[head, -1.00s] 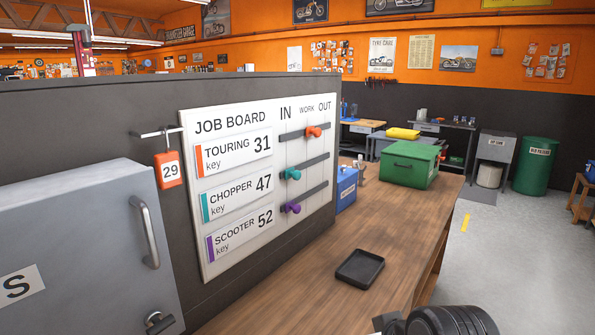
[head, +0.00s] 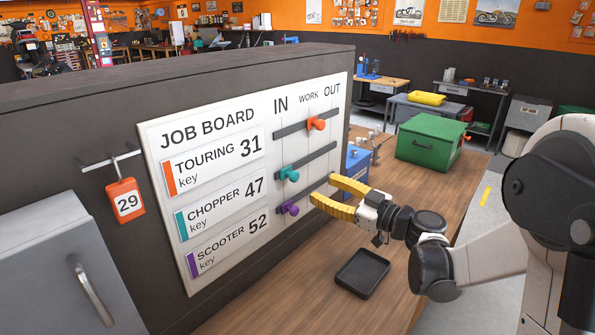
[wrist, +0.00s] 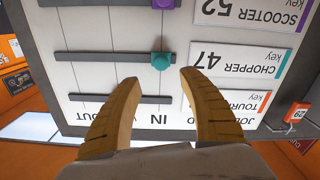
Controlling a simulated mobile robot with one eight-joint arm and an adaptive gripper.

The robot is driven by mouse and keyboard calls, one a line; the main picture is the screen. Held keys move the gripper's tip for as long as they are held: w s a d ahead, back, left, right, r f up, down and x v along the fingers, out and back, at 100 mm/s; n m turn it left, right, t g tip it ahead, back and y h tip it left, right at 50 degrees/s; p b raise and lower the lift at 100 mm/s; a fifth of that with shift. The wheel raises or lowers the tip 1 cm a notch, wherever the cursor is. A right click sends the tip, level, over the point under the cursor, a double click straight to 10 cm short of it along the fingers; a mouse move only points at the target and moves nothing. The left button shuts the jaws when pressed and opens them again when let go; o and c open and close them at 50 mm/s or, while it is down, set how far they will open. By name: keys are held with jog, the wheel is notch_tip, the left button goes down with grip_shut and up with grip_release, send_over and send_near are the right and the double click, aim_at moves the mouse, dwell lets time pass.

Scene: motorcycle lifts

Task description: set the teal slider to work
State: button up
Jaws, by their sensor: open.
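The teal slider (head: 289,174) is a round knob on the middle dark rail of the job board (head: 163,126), the CHOPPER row, under the IN heading. In the wrist view, which is upside down, the teal slider (wrist: 162,61) shows just beyond and between the fingertips, not touched as far as I can see. My gripper (head: 322,189) is open and empty, its yellow fingers pointing at the board to the right of the slider in the head view. In the wrist view my gripper (wrist: 158,77) spans the knob's width with room to spare.
The orange slider (head: 316,123) sits under WORK on the top rail. The purple slider (head: 290,209) is under IN on the bottom rail, close below the teal one. A black tray (head: 361,273) and green box (head: 430,138) stand on the bench. An orange tag (head: 126,201) hangs left.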

aim_at(297, 177)
jog(key=x, duration=1)
jog(key=shift+s+b, duration=0.15)
jog(key=shift+b, duration=0.2)
jog(key=shift+c, duration=0.3)
grip_shut()
